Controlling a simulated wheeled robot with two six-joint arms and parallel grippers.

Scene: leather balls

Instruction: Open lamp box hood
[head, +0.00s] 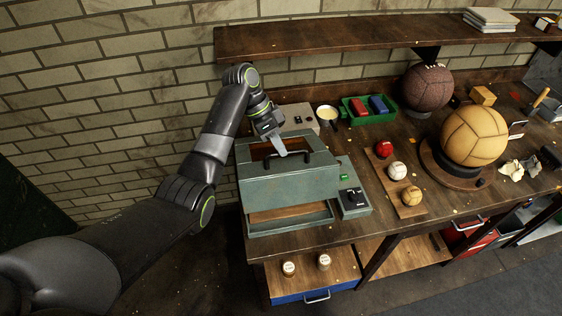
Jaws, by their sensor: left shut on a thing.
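The lamp box is a worn grey-green metal box (258,229) at the left end of the workbench. Its hood (290,185) covers the upper and back part, with a dark bar handle (299,153) on its upper side. Below the hood's front edge, a strip of brown interior shows behind the box's front rim. My left gripper (281,152) reaches down from above and is shut on the handle. Its fingertips partly hide the handle. My right gripper is not in view.
A switch unit (353,198) adjoins the box's right side. A board (397,184) with three small balls lies to the right, and a large tan ball (474,136) sits on a round stand. A green tray (368,111) stands behind. A shelf (350,37) overhangs the bench.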

